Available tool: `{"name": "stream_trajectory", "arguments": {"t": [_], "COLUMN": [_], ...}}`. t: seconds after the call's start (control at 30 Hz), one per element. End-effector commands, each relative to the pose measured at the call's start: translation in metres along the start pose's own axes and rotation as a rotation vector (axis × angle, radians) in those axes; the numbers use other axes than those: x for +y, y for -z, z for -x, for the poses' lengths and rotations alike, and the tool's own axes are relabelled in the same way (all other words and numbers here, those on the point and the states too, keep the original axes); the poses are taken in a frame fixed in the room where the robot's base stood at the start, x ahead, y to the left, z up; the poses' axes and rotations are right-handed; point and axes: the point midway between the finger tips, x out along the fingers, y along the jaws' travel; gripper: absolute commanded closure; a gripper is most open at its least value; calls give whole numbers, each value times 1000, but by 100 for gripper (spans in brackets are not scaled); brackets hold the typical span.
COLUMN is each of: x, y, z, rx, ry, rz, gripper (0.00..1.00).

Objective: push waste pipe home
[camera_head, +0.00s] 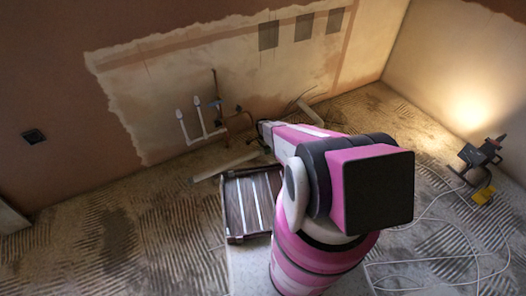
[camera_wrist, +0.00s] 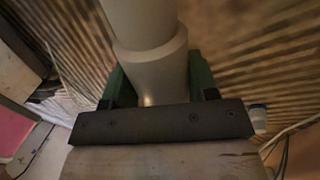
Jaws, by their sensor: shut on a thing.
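In the wrist view my gripper (camera_wrist: 158,85) is shut on a pale grey waste pipe (camera_wrist: 145,25), with a green pad on each side of it. The pipe has a wider collar (camera_wrist: 155,62) close to the pads and runs out of the picture at the top. In the head view my gripper (camera_head: 265,132) is low near the wall, partly hidden by my arm. A pale pipe length (camera_head: 228,167) slants along the floor to its left, and a short pale pipe piece (camera_head: 311,114) shows to its right. I cannot tell how these join at the gripper.
White pipes with blue and copper fittings (camera_head: 201,127) rise against the plaster wall. A dark slatted crate (camera_head: 234,209) stands left of my arm. A work lamp (camera_head: 480,153) stands at the right, its white cable (camera_head: 430,258) looping over the ridged floor. The left floor is mostly clear.

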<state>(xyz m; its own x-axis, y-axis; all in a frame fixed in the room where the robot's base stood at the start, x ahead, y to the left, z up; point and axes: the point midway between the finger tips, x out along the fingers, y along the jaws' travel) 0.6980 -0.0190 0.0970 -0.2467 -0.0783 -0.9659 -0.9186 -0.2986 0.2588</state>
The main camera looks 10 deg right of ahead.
Motion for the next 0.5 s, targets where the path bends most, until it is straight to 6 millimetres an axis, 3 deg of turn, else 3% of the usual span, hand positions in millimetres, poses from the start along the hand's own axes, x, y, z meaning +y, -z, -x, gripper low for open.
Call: {"name": "stream_trajectory", "arguments": {"t": [0.1,0.2,0.47,0.5], "x": [-1,0,0,0], "y": [22,32,35,35], "z": [0,0,0,0], "rx": [3,3,7,7], "ry": [0,0,1,1], "rz": [-2,-2,0,0], "gripper": [89,90,89,37]}}
